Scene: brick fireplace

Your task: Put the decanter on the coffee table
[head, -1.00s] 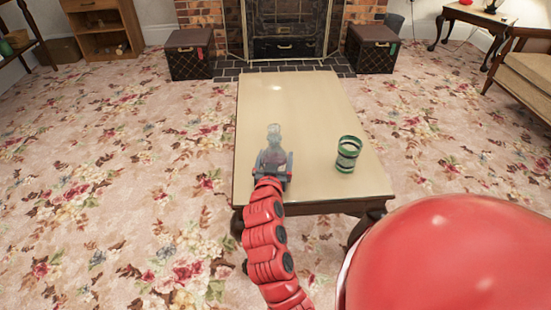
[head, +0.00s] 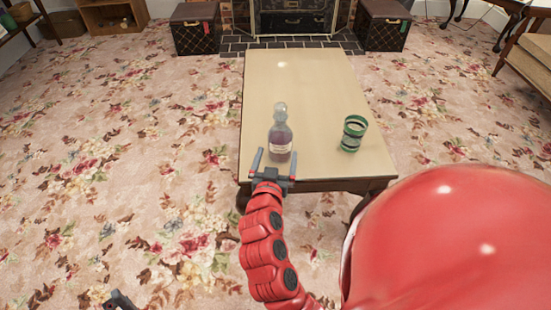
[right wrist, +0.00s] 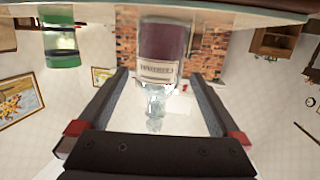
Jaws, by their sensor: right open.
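The decanter (head: 280,138) is a clear glass bottle with a stopper, dark purple contents and a pale label. It stands upright on the near left part of the coffee table (head: 300,80). My right gripper (head: 275,155) is open and empty at the near edge of the table, just on the near side of the decanter. In the right wrist view, which is upside down, the decanter (right wrist: 160,45) shows beyond the spread fingers (right wrist: 158,75), with its label facing me. A dark tip at the lower left of the head view seems to be my left gripper (head: 120,299), mostly cut off.
A green-banded glass (head: 353,133) stands on the table to the right of the decanter. The far half of the tabletop is bare. Two dark trunks (head: 196,28) (head: 384,25) flank the fireplace. The flowered carpet left of the table is clear.

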